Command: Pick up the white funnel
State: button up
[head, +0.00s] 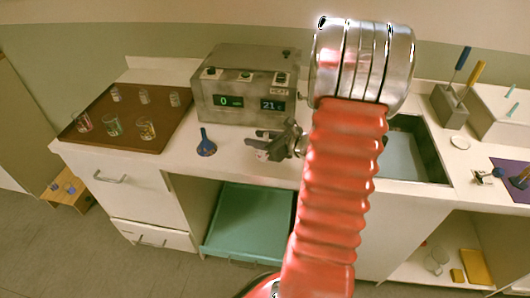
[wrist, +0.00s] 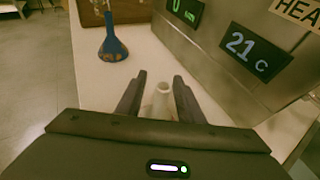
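The white funnel (wrist: 162,103) stands between the two dark fingers of my gripper (wrist: 160,80) in the wrist view, its narrow spout up. Gaps show on both sides of the spout, and its lower part is hidden behind the gripper body. In the head view my gripper (head: 263,141) is low over the counter in front of the grey device, and a small pale part of the white funnel (head: 262,155) shows by the fingers. My gripper is open around the funnel.
A blue funnel (head: 206,146) stands on the counter to the left. The grey device (head: 245,85) with digital displays is close behind my gripper. A brown tray (head: 165,138) with several glasses lies far left. A sink (head: 405,155) is on the right.

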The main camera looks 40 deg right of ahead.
grip_shut()
dwell(0.3)
jog(key=shift+r, duration=0.1)
notch_tip(320, 180, up, 10)
dwell(0.9)
dwell(0.4)
